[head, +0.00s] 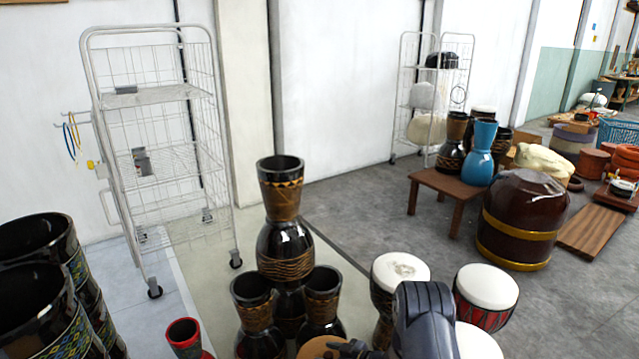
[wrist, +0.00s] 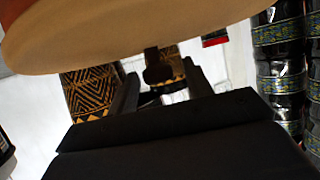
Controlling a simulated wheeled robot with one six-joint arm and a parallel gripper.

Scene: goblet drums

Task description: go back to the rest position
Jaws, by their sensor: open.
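My gripper (head: 352,349) is at the bottom edge of the head view, low among the drums, beside a tan round drum top (head: 318,348) that the frame cuts off. In the wrist view my gripper (wrist: 162,85) shows two dark fingers standing apart, with nothing clearly held between them. A large tan disc (wrist: 130,30) fills the top of that view, close to the fingers; I cannot tell whether they touch. A black and gold patterned drum (wrist: 92,92) shows behind the left finger. My dark arm hides part of the white-topped drums in the head view.
Black goblet drums (head: 285,245) stand close to my gripper. White-topped drums (head: 486,287) are to the right, large patterned drums (head: 40,290) at left. A wire rack (head: 165,180) stands by the wall. A low wooden table (head: 440,184) holds more drums; grey floor is clear before it.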

